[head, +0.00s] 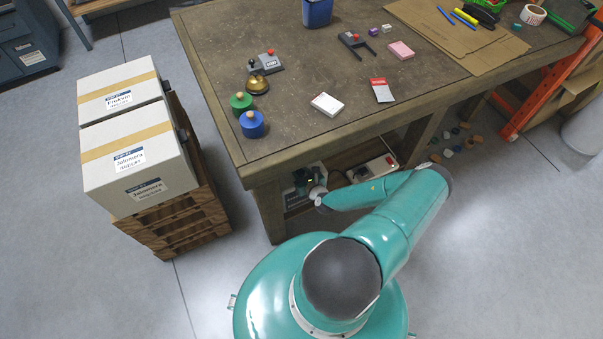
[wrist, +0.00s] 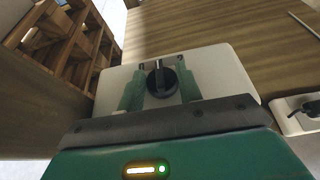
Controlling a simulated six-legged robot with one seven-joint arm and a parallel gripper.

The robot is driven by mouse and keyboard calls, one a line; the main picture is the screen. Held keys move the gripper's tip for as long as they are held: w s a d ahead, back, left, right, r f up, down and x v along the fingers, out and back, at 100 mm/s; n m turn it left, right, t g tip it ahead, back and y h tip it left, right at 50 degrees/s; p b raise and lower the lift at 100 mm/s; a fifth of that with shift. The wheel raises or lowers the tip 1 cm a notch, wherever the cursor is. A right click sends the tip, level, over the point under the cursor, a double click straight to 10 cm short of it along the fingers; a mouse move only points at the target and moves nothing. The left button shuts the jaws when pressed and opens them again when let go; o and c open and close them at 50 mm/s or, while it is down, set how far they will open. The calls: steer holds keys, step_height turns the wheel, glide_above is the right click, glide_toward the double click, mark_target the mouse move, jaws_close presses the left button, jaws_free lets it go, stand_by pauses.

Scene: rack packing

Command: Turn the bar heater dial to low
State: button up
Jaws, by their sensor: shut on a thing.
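In the wrist view a white heater box (wrist: 228,72) stands on a wooden surface. Its round black dial (wrist: 160,82) faces me, with a pale pointer mark towards the top of the picture. Small dark marks sit on the box around the dial; I cannot read them. My gripper (wrist: 160,80) has a green finger on each side of the dial and is shut on it. In the head view my gripper (head: 304,181) is low, beside the table's front left leg and under the tabletop. The dial is hidden there.
The table (head: 215,60) overhangs my arm. Cartons (head: 130,140) on a wooden pallet (head: 195,205) stand to the left. The floor between pallet and table is clear.

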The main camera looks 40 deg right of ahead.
steer(key=shift+w, duration=0.1)
steer(key=o, duration=1)
steer(key=v, duration=1.4)
